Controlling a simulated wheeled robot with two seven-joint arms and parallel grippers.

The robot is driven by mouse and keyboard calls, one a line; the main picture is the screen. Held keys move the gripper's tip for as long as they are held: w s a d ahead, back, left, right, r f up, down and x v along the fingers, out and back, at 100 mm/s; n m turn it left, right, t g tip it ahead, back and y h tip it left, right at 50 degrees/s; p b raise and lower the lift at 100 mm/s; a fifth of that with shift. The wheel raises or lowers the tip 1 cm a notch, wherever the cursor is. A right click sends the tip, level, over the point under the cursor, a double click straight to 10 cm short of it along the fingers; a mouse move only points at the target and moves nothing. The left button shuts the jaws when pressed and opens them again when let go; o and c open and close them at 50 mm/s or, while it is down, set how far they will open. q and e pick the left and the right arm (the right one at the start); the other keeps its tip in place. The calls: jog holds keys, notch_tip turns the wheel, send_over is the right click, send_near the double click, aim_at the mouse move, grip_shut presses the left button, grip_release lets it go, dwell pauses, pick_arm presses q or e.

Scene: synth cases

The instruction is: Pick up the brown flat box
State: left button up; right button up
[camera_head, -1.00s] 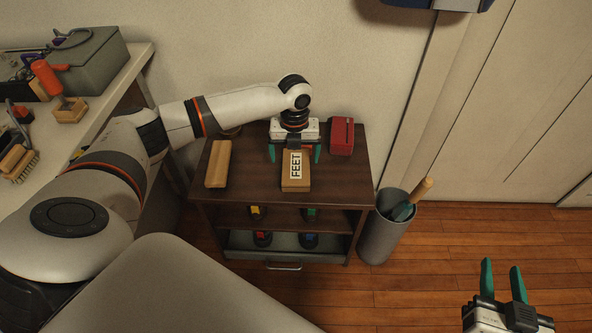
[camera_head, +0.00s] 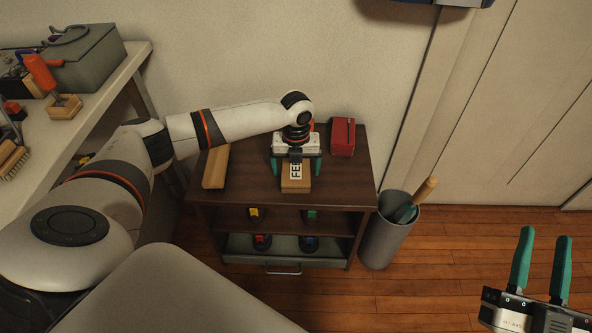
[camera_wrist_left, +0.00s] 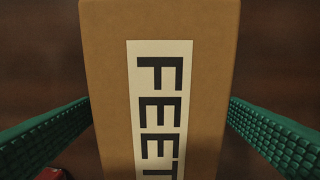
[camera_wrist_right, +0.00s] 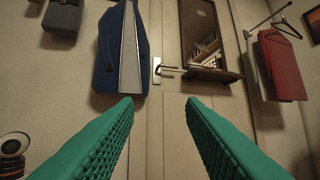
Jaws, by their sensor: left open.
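The brown flat box (camera_head: 293,188) lies on the top of a dark wooden cart (camera_head: 255,190). A white label on it reads FEET. My left gripper (camera_head: 297,166) is over the box, its green fingers open on either side of it. The gripper hides part of the box and label in the head view. In the left wrist view the box (camera_wrist_left: 210,100) is between the fingers, with a gap on both sides. My right gripper (camera_head: 543,247) is open and empty at the lower right, away from the cart.
A tan block (camera_head: 216,168) lies left of the box, and a red case (camera_head: 342,138) stands at the back right. A grey bin (camera_head: 387,238) with a handled tool stands right of the cart. A workbench (camera_head: 100,95) is at the left. The right wrist view shows hanging items, including a blue one (camera_wrist_right: 112,55).

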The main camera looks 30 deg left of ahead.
pick_arm(q)
jog(key=shift+c, duration=0.5)
jog(key=c, duration=1)
jog(key=shift+c, duration=0.2)
